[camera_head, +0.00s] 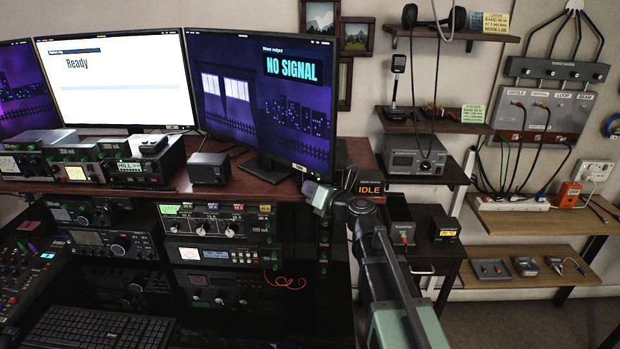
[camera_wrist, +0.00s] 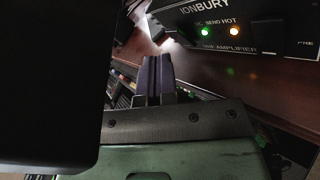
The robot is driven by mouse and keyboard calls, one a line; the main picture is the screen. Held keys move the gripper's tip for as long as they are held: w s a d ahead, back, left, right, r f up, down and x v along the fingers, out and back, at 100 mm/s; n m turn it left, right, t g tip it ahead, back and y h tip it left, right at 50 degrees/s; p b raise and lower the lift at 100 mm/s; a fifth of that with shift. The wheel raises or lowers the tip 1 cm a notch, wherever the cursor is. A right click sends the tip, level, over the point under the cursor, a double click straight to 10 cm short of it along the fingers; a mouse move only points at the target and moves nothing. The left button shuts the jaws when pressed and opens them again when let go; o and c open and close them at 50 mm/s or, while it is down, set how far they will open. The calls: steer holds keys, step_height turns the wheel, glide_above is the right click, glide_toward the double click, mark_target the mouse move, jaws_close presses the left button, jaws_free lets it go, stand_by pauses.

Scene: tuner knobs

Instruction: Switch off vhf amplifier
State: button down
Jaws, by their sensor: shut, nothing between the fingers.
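The VHF amplifier (camera_wrist: 215,15) is at the upper right of the wrist view. Its black front panel reads "IONBURY" and "VHF AMPLIFIER". A green light (camera_wrist: 205,31) and an orange light (camera_wrist: 234,31) are lit, the orange one near the word "HOT". A dark square part (camera_wrist: 268,36) sits right of the lights; I cannot tell if it is the switch. I cannot pick out this amplifier surely in the head view. My gripper (camera_wrist: 158,62) is shut and empty, its tips apart from the panel and left of it. It also shows in the head view (camera_head: 313,192), by the desk's right end.
A monitor reading "NO SIGNAL" (camera_head: 262,90) stands above the desk (camera_head: 250,190). A small black box (camera_head: 209,168) sits on it, with stacked radios (camera_head: 215,222) below. An "IDLE" sign (camera_head: 369,188) is close right of my gripper. Wall shelves (camera_head: 520,204) are at right.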

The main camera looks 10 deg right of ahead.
steer(key=shift+w, duration=0.1)
steer(key=shift+w, duration=0.3)
steer(key=shift+w+d+r, duration=0.1)
steer(key=shift+w, duration=0.2)
stand_by(0.7)
steer(key=shift+s, duration=0.1)
steer(key=shift+s, duration=0.65)
steer(key=s, duration=0.3)
steer(key=s+a, duration=0.1)
steer(key=shift+s+f+b, duration=0.3)
steer(key=shift+s+f, duration=0.1)
